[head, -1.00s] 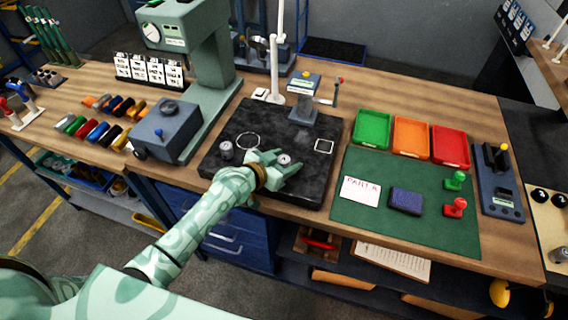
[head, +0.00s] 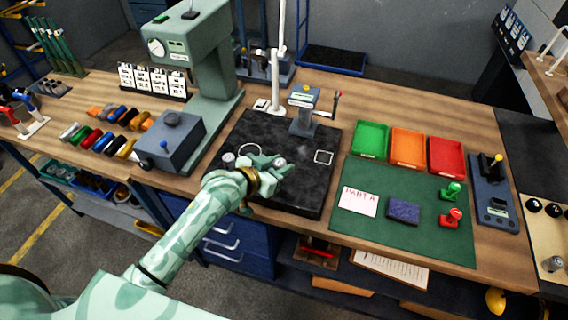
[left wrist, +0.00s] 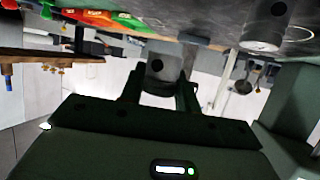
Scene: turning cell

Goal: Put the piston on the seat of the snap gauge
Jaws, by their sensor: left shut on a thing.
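My left gripper (head: 277,164) is shut on a small grey metal piston (head: 281,162) over the front of the black surface plate. In the left wrist view the piston (left wrist: 160,66) sits between the two dark fingers. Whether it touches the plate is hard to tell. The snap gauge (head: 304,98), with a grey-blue head and a small display, stands at the back of the plate, behind the held piston. Its seat is too small to make out. My right gripper is not in view.
A second grey cylinder (head: 228,159) stands on the black plate (head: 295,190) left of my gripper; it also shows in the left wrist view (left wrist: 264,30). A white pole (head: 275,80) rises behind. Green (head: 370,140), orange (head: 407,148) and red trays stand to the right.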

